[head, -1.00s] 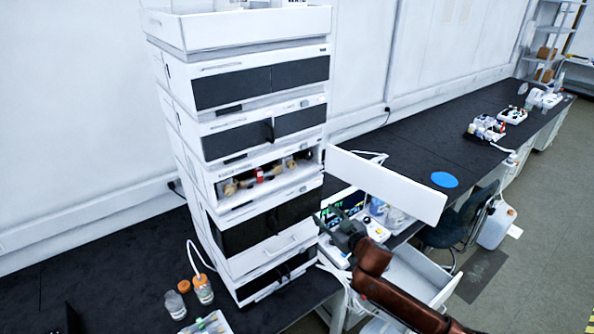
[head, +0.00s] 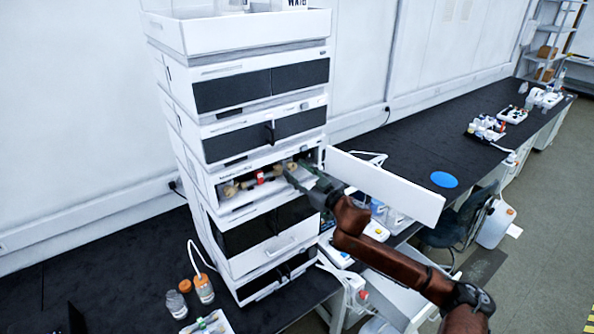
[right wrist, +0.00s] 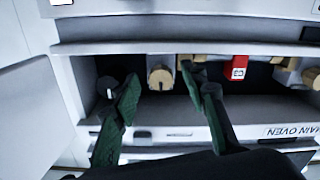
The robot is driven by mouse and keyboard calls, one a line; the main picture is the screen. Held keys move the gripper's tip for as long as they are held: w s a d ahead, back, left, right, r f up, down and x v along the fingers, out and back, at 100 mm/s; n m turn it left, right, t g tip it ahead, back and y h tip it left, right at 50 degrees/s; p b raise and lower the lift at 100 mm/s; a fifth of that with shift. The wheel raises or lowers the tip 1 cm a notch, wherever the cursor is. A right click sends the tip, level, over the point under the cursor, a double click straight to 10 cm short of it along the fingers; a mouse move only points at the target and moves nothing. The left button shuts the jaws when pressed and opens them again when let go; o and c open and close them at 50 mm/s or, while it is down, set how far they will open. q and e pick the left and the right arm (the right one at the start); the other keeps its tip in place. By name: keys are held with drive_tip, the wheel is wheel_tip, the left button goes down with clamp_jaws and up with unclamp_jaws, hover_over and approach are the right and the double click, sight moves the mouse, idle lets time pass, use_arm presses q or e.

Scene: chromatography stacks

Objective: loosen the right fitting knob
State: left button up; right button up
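The open compartment (head: 223,207) in the middle of the instrument stack holds several tan fittings and a red block marked C3 (right wrist: 237,68); the block also shows in the head view (head: 260,177). The tan round knob (right wrist: 160,78) nearest the compartment's door-side end looks like the right fitting knob. My right gripper (head: 297,170) reaches into the compartment from the right. In the right wrist view its green fingers (right wrist: 159,84) are open, one on each side of this knob, with visible gaps. Contact does not show. My left gripper is not in view.
The white door (head: 390,187) stands swung open on the right, close beside my right arm. A black knob (right wrist: 107,87) sits near the left finger in the wrist view. Bottles (head: 203,290) stand on the dark bench at the lower left.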

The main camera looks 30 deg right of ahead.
drive_tip(key=shift+w, duration=0.2)
clamp_jaws()
idle(0.4)
